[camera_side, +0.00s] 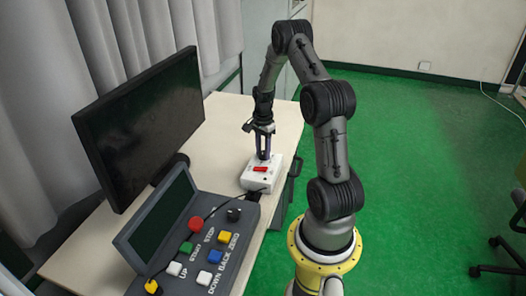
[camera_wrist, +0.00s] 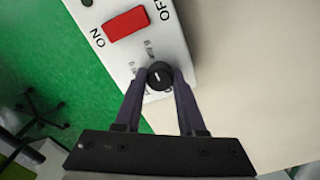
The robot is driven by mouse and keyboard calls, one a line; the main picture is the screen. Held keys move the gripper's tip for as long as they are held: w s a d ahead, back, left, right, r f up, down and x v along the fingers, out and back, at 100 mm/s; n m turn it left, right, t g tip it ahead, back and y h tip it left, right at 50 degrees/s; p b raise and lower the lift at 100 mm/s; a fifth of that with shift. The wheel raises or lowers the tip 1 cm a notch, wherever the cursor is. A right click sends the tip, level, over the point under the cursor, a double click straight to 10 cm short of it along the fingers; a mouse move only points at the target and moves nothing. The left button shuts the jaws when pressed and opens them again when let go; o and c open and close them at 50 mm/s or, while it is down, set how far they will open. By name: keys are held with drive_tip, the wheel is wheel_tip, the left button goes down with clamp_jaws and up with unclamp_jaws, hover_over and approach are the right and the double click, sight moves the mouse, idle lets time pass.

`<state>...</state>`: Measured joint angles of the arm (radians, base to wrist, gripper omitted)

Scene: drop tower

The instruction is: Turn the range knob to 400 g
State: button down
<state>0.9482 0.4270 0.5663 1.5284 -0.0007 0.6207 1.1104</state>
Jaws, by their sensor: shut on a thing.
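The range knob (camera_wrist: 159,77) is a round black knob with a white pointer line, on a white box (camera_wrist: 172,49). In the wrist view the pointer runs roughly up and down the picture, tilted slightly. The scale marks around it are partly hidden and too small to read. My gripper (camera_wrist: 159,80) has its two dark fingers closed on either side of the knob. In the side view my gripper (camera_side: 263,156) points down at the white box (camera_side: 262,175), and the knob is hidden there.
A red ON/OFF switch (camera_wrist: 125,24) is on the same box, close to the knob. A control console (camera_side: 200,245) with several coloured buttons stands nearer the camera. A black monitor (camera_side: 145,125) stands on the left. The table (camera_side: 215,130) behind the box is clear.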

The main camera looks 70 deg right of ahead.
sight(263, 152)
drive_tip(key=c, duration=0.5)
unclamp_jaws()
drive_tip(key=shift+r, duration=0.1)
wheel_tip(263, 152, up, 14)
idle(0.3)
